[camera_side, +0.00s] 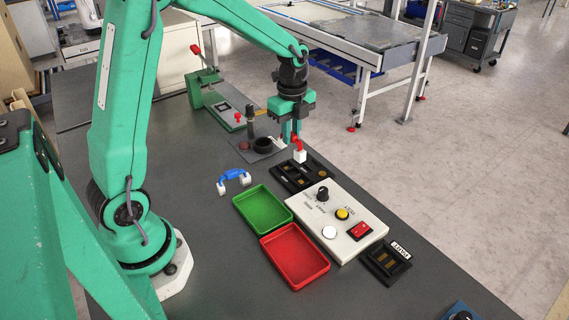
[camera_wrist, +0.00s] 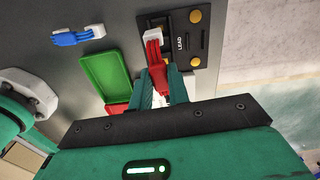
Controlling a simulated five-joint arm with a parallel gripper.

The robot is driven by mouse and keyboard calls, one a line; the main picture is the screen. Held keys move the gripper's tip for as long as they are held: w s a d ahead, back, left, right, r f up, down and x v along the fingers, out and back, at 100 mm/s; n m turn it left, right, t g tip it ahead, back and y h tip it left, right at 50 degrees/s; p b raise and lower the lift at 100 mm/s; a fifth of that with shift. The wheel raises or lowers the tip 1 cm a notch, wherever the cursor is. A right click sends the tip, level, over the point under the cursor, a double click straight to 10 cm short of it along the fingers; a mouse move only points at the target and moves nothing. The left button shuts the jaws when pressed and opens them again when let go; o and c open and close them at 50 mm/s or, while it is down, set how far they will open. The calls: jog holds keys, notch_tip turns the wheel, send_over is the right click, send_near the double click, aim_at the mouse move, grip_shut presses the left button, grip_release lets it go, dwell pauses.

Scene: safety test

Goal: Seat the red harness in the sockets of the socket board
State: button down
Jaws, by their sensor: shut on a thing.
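The red harness (camera_side: 298,144) is held between the fingers of my gripper (camera_side: 291,137). In the wrist view the red harness (camera_wrist: 156,70) runs up from between the green fingers of my gripper (camera_wrist: 161,86) to a white plug (camera_wrist: 153,35). The black socket board (camera_side: 284,180), with gold pads and a LEAD label, lies below and beside the harness in the side view. In the wrist view the socket board (camera_wrist: 202,42) lies behind the plug, which overlaps its left part. I cannot tell whether the plug touches a socket. The harness's other end is not clearly visible.
A blue harness (camera_side: 234,176) with white plugs lies left of the board. A green tray (camera_side: 243,213), a red tray (camera_side: 272,246) and a white control panel (camera_side: 330,205) stand nearby. A black FAULT block (camera_side: 388,262) is at the right.

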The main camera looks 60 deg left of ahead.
jog(key=shift+w+d+m, duration=0.3)
jog(key=shift+d+m, duration=0.05)
jog(key=shift+m, duration=0.05)
jog(key=shift+f, duration=0.2)
send_over(293, 175)
jog(key=shift+w+f, duration=0.1)
jog(key=shift+f, duration=2.4)
jog(key=shift+f, duration=0.95)
dwell(0.8)
jog(key=c, duration=1.3)
grip_release()
jog(key=shift+o, duration=0.7)
jog(key=o, duration=0.3)
jog(key=shift+r, duration=0.15)
